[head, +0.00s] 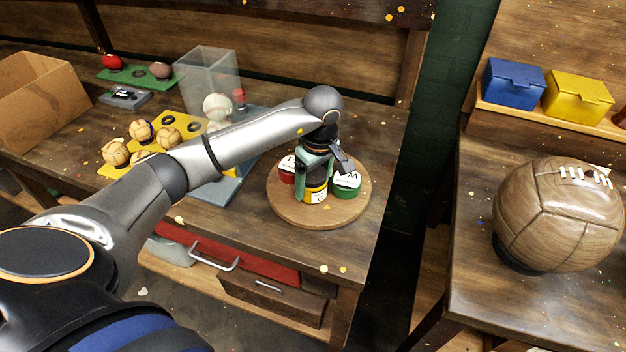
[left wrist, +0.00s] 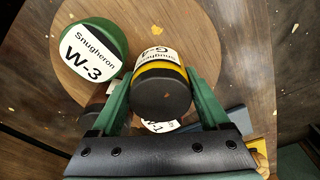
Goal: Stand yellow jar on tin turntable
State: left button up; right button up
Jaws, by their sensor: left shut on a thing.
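The yellow jar (head: 315,196), with a black lid and a white label, is upright between the fingers of my left gripper (head: 316,178). In the left wrist view the jar (left wrist: 162,90) shows lid-on between the two green fingers of the gripper (left wrist: 163,98). The jar is over the round wooden turntable (head: 286,212), near its front middle; whether its base touches the wood I cannot tell. A red tin (head: 287,172) with a white lid is left of it on the turntable. A green tin (head: 346,186) labelled W-3 is right of it. My right gripper is not in view.
A clear bin (head: 207,75) and a yellow tray (head: 112,170) with several balls stand left on the bench. A large leather ball (head: 557,215) is on the right table, below blue (head: 513,85) and yellow (head: 577,100) boxes. A gap separates the benches.

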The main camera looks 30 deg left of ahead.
aim_at(317, 177)
pick_arm(q)
jog(key=shift+f, duration=0.15)
jog(key=o, duration=1.5)
jog(key=shift+c, duration=0.2)
jog(key=r, duration=0.4)
jog(key=d+r, duration=0.1)
jog(key=r, duration=0.7)
jog(key=shift+s+d+r, duration=0.15)
jog(key=shift+s+r, duration=0.05)
